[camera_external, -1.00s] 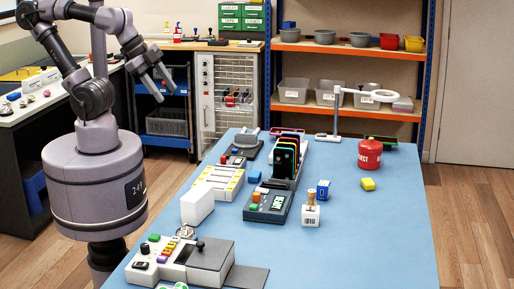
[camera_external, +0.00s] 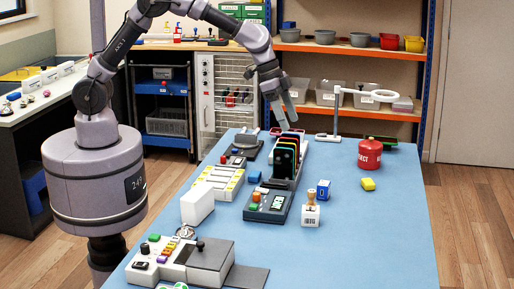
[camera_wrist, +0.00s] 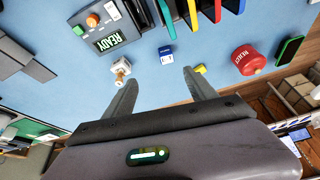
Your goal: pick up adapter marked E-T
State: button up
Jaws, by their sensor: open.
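Several small blocks could be the adapter, but I cannot read a mark E-T on any of them. A blue block with a pale label (camera_external: 323,188) stands on the table right of the phone rack. It also shows in the wrist view (camera_wrist: 167,54), just beyond the gap between my fingers. A yellow block (camera_external: 368,184) lies to its right, and in the wrist view (camera_wrist: 200,69) it is near the right fingertip. Another blue block (camera_external: 254,176) sits left of the rack. My gripper (camera_external: 284,115) is open and empty, above the far part of the table (camera_external: 390,240).
A rack of coloured phones (camera_external: 287,155) stands beneath my gripper, with a READY display unit (camera_external: 268,206) in front. A stamp on a white block (camera_external: 310,212), a red REJECT canister (camera_external: 370,154) and a ring lamp (camera_external: 363,93) are nearby.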

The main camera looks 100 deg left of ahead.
jog(key=w+a+f, duration=0.2)
jog(key=w+f, duration=0.1)
jog(key=f, duration=0.2)
jog(key=b, duration=0.4)
send_near(323, 190)
notch_tip(323, 190, down, 2)
jog(key=a, duration=0.3)
jog(key=x, duration=0.2)
jog(key=b+x, duration=0.1)
jog(key=x, duration=0.1)
jog(key=b+x, duration=0.1)
jog(key=x, duration=0.1)
jog(key=shift+s+d+f, duration=0.1)
jog(key=shift+d+f, duration=0.1)
jog(key=shift+d, duration=0.1)
jog(key=shift+r, duration=0.1)
grip_shut()
